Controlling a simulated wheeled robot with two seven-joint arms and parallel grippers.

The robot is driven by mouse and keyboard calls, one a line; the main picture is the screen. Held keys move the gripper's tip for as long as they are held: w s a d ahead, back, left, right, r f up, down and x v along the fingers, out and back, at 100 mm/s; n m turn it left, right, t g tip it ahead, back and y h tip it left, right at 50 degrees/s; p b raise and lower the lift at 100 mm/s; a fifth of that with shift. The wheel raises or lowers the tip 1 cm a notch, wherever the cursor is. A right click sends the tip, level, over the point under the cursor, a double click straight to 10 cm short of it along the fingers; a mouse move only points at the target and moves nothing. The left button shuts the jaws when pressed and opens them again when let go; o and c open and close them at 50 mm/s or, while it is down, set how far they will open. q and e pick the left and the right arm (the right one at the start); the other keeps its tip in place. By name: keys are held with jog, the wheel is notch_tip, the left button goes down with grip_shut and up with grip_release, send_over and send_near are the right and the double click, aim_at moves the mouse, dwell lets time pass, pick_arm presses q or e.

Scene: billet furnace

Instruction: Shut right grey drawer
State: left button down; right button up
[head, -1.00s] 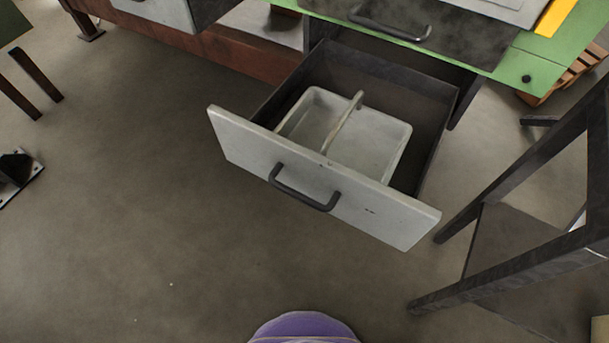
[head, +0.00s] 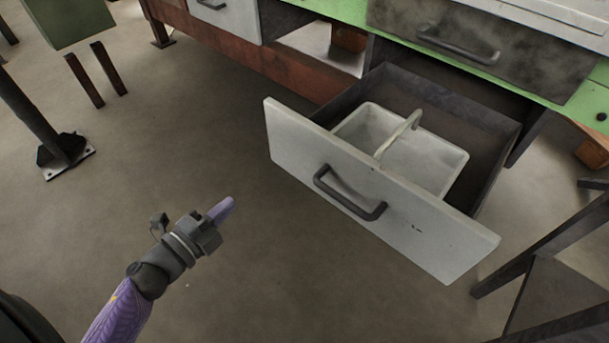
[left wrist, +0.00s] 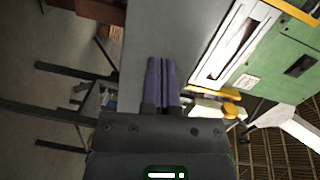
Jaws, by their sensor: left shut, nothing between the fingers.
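The right grey drawer (head: 375,196) stands pulled out below the green workbench, its light grey front facing me with a dark bar handle (head: 348,193). A whitish tray with a raised handle (head: 437,158) lies inside it. My left gripper (head: 222,211) is over the floor to the left of the drawer front, apart from it. It is shut and empty; its purple fingers (left wrist: 161,82) lie side by side in the left wrist view. My right gripper is not in view.
A dark closed drawer (head: 480,45) is above the open one. Another light grey drawer front (head: 226,15) is at the upper left. A dark metal frame (head: 545,250) stands close at the right.

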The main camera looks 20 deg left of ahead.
aim_at(294, 147)
pick_arm(q)
jog(key=w+d+r+m+b, duration=0.1)
jog(key=w+d, duration=0.1)
jog(key=w, duration=0.2)
jog(key=w+d+r+m+h+b, duration=0.1)
jog(key=w+d, duration=0.1)
jog(key=w, duration=0.2)
jog(key=w+d+h+b, duration=0.1)
jog(key=w+d, duration=0.1)
jog(key=w, duration=0.2)
jog(key=shift+w+r+m, duration=0.4)
jog(key=shift+w, duration=0.35)
jog(key=shift+d, duration=0.1)
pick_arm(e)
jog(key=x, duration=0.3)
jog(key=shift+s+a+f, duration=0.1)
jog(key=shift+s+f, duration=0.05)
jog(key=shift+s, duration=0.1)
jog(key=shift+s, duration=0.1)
pick_arm(q)
jog(key=shift+w+r, duration=0.1)
